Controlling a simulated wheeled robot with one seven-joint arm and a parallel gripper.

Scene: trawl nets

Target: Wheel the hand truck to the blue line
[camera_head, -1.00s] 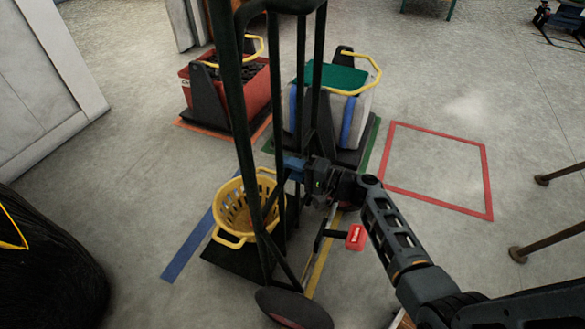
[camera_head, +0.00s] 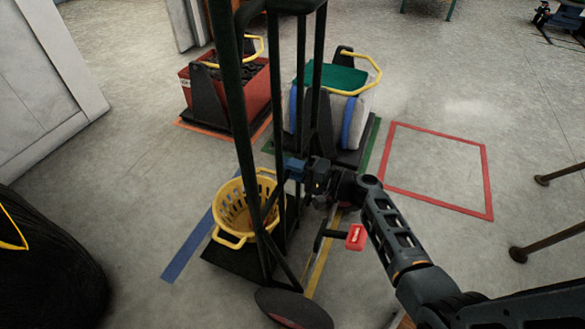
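The dark green hand truck (camera_head: 246,120) stands upright in front of me, with a black toe plate (camera_head: 232,262) low on the floor and a wheel (camera_head: 292,308) at the bottom. A yellow basket (camera_head: 236,217) sits on the toe plate. The blue line (camera_head: 188,247) lies on the floor at the left of the basket; part of it is hidden behind the basket and plate. My gripper (camera_head: 296,170) is at the truck's right upright, about mid-height. Its fingers are hidden by the frame and its own body, so I cannot see whether they are closed.
A red crate (camera_head: 247,92) stands on an orange-marked spot behind the truck. A grey-white load with a green top (camera_head: 335,76) stands beside it. A red floor square (camera_head: 436,168) is empty.

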